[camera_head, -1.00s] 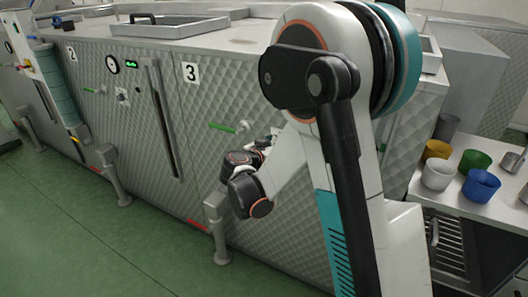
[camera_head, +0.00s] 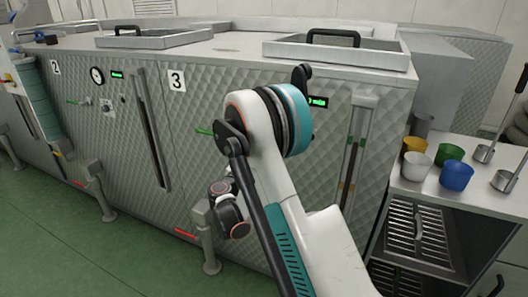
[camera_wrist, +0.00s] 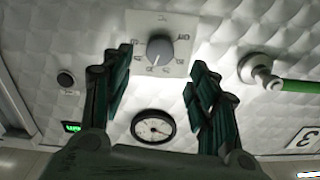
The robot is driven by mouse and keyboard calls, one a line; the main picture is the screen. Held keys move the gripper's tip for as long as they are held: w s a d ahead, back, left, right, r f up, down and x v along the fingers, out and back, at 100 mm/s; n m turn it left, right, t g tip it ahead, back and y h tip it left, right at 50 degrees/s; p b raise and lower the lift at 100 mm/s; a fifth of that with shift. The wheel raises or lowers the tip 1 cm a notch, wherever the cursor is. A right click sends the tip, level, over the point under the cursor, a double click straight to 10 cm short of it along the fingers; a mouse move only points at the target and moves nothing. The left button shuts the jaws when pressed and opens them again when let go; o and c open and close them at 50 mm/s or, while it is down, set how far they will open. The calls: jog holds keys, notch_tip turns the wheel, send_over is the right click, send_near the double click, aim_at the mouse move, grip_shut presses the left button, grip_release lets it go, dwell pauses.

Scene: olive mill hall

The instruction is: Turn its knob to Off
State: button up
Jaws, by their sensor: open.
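In the wrist view, a round grey knob (camera_wrist: 160,49) sits on a white square plate (camera_wrist: 178,22) with small markings around it. The markings are too blurred to read surely, and I cannot tell the knob's setting. My gripper (camera_wrist: 160,65) is open, its dark green-black fingers spread to the left and right of the knob. The space between them is empty, and I cannot tell the distance to the panel. In the head view, my arm hides the gripper and this knob on machine 3 (camera_head: 183,145).
A green-handled valve (camera_wrist: 298,86) sticks out right of the knob. A dial gauge (camera_wrist: 153,126), a black button (camera_wrist: 67,78) and a green display (camera_wrist: 72,127) are near it. In the head view, coloured cups stand on a side table (camera_head: 412,188); green floor (camera_head: 110,265) is clear.

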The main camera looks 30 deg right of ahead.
jog(key=b+x, duration=0.1)
jog(key=x, duration=0.6)
jog(key=shift+b, duration=0.35)
jog(key=shift+c, duration=0.5)
jog(key=c, duration=1)
